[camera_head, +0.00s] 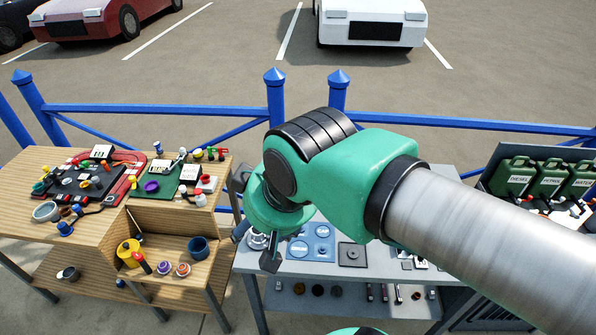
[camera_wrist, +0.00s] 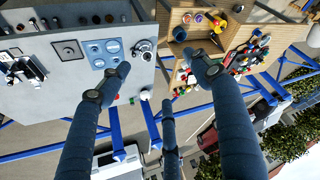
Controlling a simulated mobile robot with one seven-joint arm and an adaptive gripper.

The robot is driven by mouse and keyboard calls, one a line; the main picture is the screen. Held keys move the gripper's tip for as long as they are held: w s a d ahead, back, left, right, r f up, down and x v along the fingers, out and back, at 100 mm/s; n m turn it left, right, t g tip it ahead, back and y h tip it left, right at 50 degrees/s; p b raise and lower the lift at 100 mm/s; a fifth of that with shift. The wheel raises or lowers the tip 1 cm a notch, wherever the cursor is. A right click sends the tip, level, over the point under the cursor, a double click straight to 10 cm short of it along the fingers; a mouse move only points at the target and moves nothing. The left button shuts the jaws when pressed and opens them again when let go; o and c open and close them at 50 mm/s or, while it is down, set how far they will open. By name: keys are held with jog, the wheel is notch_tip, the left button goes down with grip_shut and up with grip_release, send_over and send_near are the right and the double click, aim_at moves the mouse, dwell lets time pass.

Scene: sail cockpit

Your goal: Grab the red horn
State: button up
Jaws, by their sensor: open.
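No clearly shaped red horn can be told at this size. The likeliest match is a small red-and-black object (camera_head: 142,262) leaning beside a yellow pot (camera_head: 128,252) on the lower shelf of the wooden bench, at lower left in the head view. The yellow pot also shows in the wrist view (camera_wrist: 180,34). My gripper (camera_head: 256,248) is open and empty, to the right of that shelf and above the left end of the grey table. In the wrist view its dark fingers (camera_wrist: 160,64) are spread, with nothing between them.
The wooden bench (camera_head: 100,225) carries cluttered boards on top; a dark blue cup (camera_head: 198,247) and two small round items share its shelf. The grey table (camera_head: 315,268) holds a blue plate (camera_head: 322,238). A blue railing (camera_head: 450,122) runs behind. Green canisters (camera_head: 550,178) stand at right.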

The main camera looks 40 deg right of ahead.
jog(key=w+d+f+g+p, duration=0.1)
jog(key=w+d+f+g, duration=0.1)
jog(key=w+d, duration=0.8)
jog(key=w+d+f+g+p, duration=0.1)
jog(key=w+d, duration=0.7)
jog(key=w, duration=0.5)
jog(key=w+d+f+g, duration=0.1)
jog(key=w+d+f, duration=0.2)
jog(key=d+f, duration=0.8)
jog(key=w+d+f+m+g, duration=0.1)
jog(key=w+d+f, duration=0.3)
jog(key=d+f, duration=0.7)
jog(key=d, duration=0.5)
jog(key=shift+w+f+g+p, duration=0.15)
jog(key=shift+g+p, duration=0.15)
jog(key=shift+p, duration=0.1)
jog(key=shift+f, duration=0.1)
jog(key=shift+f+b, duration=0.4)
jog(key=shift+f, duration=3.8)
